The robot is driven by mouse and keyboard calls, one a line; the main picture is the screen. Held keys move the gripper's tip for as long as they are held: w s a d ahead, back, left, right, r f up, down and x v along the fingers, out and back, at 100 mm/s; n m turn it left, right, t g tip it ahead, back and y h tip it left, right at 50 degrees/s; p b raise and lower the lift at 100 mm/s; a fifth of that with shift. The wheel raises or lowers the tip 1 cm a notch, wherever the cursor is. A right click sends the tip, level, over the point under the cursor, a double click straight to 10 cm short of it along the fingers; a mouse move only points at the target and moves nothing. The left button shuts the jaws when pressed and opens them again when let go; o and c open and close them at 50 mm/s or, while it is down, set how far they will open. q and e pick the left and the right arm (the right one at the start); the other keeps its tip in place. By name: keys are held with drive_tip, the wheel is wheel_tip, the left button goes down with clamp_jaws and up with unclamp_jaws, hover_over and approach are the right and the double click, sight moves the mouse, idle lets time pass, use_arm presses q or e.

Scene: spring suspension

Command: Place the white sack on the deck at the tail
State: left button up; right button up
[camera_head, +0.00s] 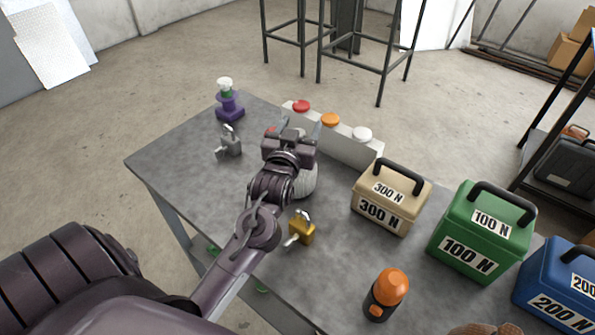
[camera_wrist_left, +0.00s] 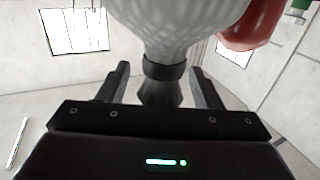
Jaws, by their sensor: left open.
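The white sack (camera_head: 308,180) stands on the grey table, partly hidden behind my left arm in the head view. In the left wrist view its pale, textured body (camera_wrist_left: 180,22) fills the top, with a dark band and gathered dark neck (camera_wrist_left: 160,88) below. My left gripper (camera_head: 290,140) is over the table's middle. Its fingers (camera_wrist_left: 160,75) are apart, one on either side of the neck, with gaps visible. I cannot make out which surface is the deck at the tail. My right gripper is not in view.
A pale bar with red, orange and white knobs (camera_head: 345,145) runs along the far edge. Weight boxes marked 300 N (camera_head: 375,213), 100 N (camera_head: 465,250) and 200 N (camera_head: 550,300) stand right.

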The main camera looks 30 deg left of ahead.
use_arm(q)
clamp_jaws()
idle(0.3)
drive_tip(key=shift+r, duration=0.2)
